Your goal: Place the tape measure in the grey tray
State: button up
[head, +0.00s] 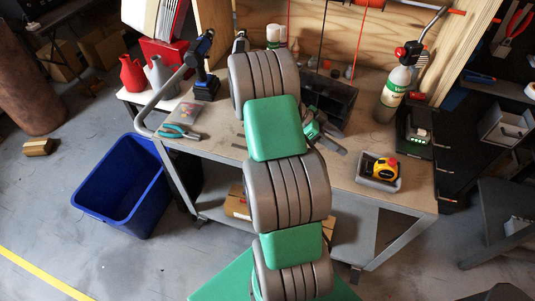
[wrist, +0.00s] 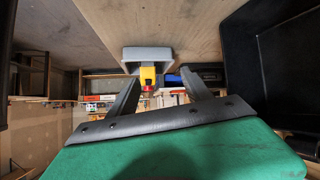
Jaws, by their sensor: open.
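The yellow-and-black tape measure (head: 384,168) sits in the small grey tray (head: 376,184) at the front right of the workbench. It appears upright and rises above the tray's rim. In the wrist view, which looks upside down, the tape measure (wrist: 147,76) shows against the tray (wrist: 148,54), just past my fingertips. My gripper (head: 343,146) is to the left of the tray in the head view, partly hidden by my arm. In the wrist view my gripper's (wrist: 160,74) two fingers stand apart with nothing held between them.
A dark open bin (head: 325,100) stands behind my gripper. A blue tub (head: 125,185) is on the floor.

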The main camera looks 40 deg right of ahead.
jog(key=w+a+r+n+t+y, duration=0.1)
jog(key=w+a+r+n+t, duration=0.35)
jog(key=w+a+n, duration=0.4)
jog(key=w+a+r+n+t+y, duration=0.1)
jog(key=w+a+r+n+t, duration=0.3)
jog(key=a, duration=0.7)
jog(key=s+a+r+n+t+y, duration=0.1)
jog(key=a+n+t+y, duration=0.1)
jog(key=a+n, duration=0.5)
jog(key=s+a+r+n+t+y, duration=0.1)
jog(key=a+n, duration=0.6)
jog(key=a, duration=0.7)
jog(key=shift+s+t+y, duration=0.45)
jog(key=shift+s+y, duration=0.25)
jog(key=shift+y, duration=0.3)
jog(key=shift+d, duration=0.1)
jog(key=shift+c, duration=0.7)
